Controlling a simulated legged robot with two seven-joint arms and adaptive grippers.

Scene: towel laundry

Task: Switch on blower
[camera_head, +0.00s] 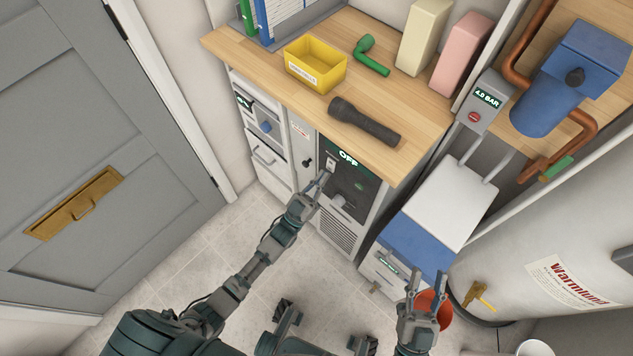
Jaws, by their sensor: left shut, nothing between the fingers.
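The blower (352,178) is a dark-fronted unit under the wooden counter, with a lit display (348,157) reading OFF. A small pale switch (331,163) sits at the upper left of its front. My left gripper (323,179) is shut and empty, its tips just below the switch. I cannot tell whether they touch the front. My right gripper (428,276) is at the lower right, its fingers apart, away from the blower. An orange-red round object (433,306) shows behind it, partly hidden.
The counter (290,85) overhangs the blower and holds a yellow bin (316,64), a black flashlight (364,122) and a green item (371,56). A white and blue box (440,205) and a large tank (540,250) stand at right. The floor at left is clear.

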